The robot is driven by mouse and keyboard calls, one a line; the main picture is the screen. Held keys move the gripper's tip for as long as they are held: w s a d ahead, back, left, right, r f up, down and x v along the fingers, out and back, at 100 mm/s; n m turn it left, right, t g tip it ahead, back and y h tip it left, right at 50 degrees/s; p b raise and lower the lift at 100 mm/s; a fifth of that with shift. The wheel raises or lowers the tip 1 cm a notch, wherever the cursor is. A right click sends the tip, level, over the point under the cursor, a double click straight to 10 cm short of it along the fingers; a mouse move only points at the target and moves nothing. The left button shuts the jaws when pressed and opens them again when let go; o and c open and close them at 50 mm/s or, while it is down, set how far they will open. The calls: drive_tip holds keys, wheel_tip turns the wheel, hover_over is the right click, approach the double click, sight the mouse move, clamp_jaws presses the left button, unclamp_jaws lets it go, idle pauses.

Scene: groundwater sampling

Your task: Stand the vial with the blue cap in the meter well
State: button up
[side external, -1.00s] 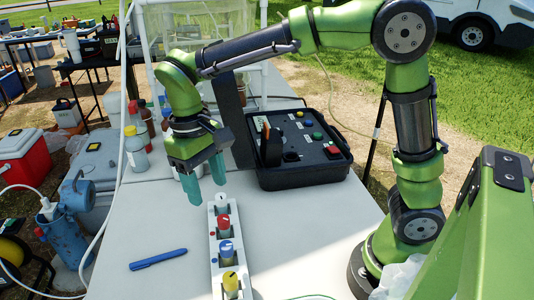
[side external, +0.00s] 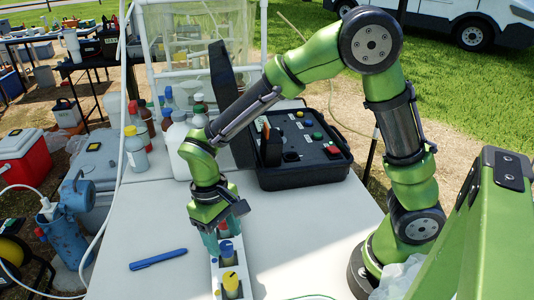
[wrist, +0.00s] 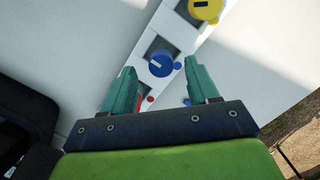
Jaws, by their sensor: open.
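The blue-capped vial (side external: 227,250) stands upright in a slot of the white rack (side external: 215,276). In the wrist view the blue cap (wrist: 160,62) lies just beyond the fingertips, roughly centred between them. My gripper (side external: 218,240) is open and low over the rack; its two teal fingers (wrist: 160,88) straddle the rack and hold nothing.
The yellow-capped vial (side external: 231,284) stands in the rack next to the blue one. A blue pen (side external: 158,260) lies left of the rack. Several bottles (side external: 178,140) stand at the back left of the table. The table to the rack's right is clear.

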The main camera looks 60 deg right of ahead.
sight(226, 245)
drive_tip(key=f, duration=0.3)
drive_tip(key=shift+s+f, duration=0.15)
drive_tip(key=shift+s, duration=0.15)
clamp_jaws()
